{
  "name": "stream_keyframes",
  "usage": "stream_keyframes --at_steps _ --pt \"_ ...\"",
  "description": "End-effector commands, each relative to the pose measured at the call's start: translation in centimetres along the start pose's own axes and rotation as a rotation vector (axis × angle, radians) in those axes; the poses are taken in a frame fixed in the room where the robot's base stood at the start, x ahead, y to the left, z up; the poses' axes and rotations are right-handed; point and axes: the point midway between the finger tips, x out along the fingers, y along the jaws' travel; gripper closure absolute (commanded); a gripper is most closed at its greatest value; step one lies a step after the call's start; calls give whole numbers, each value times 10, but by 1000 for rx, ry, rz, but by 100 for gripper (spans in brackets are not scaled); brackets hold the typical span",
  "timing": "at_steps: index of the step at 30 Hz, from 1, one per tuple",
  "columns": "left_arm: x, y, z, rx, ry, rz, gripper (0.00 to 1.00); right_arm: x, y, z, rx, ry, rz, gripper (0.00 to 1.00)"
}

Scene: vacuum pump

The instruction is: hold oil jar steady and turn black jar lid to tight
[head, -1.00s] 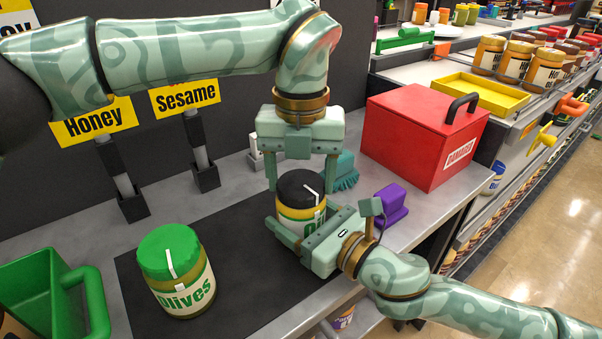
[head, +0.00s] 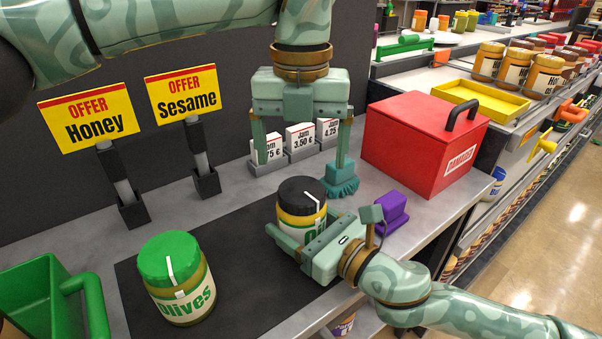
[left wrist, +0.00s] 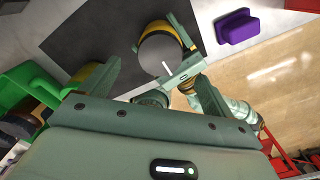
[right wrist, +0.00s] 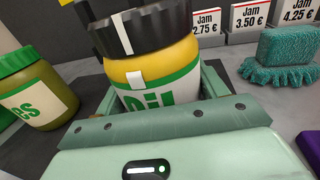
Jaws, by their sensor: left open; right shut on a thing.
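The oil jar (head: 296,229), with a yellow band and a green-and-white label, stands upright on the dark mat. Its black lid (head: 301,195) is on top with a white stripe. In the right wrist view the lid stripe (right wrist: 122,33) sits just above, and slightly left of, a white mark on the jar (right wrist: 135,79). My right gripper (head: 303,226) is shut around the jar's body from the front right; its far finger is mostly hidden. My left gripper (head: 300,160) is open and empty, pointing down, raised above and behind the lid and clear of it.
A green-lidded olives jar (head: 177,280) stands on the mat (head: 235,245) at left. A green scoop-like bin (head: 40,300) is at the left edge. Behind are price cards (head: 300,138), a teal brush (head: 341,178) and a red box (head: 420,140). A purple block (head: 390,212) stands at right.

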Motion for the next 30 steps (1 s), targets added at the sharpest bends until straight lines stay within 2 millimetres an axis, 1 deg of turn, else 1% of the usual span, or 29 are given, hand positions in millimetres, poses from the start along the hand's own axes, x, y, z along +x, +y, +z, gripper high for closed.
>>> stream_keyframes --at_steps 1,3,6,9,13,22,23,24,25,30 --pt "-12 0 1 -3 -3 1 12 0 0 -1 1 1 1 66" --pt "-27 0 1 -2 -3 1 12 0 0 -1 1 1 1 66" --pt "-44 0 1 -3 -2 1 12 0 0 -1 1 1 1 66" --pt "-54 0 1 -2 0 1 12 0 0 -1 1 1 1 66" --pt "-60 0 0 -1 1 0 12 0 0 0 1 1 1 66" --pt "-60 0 0 -1 1 0 12 0 0 0 1 1 1 66" --pt "-60 0 0 -1 1 0 12 0 0 0 1 1 1 23" --pt "-60 0 0 -1 1 0 12 0 0 0 1 1 1 12" --pt "-60 0 0 -1 1 0 12 0 0 0 1 1 1 4" --pt "-59 0 0 -1 1 0 12 0 0 0 0 0 0 3"
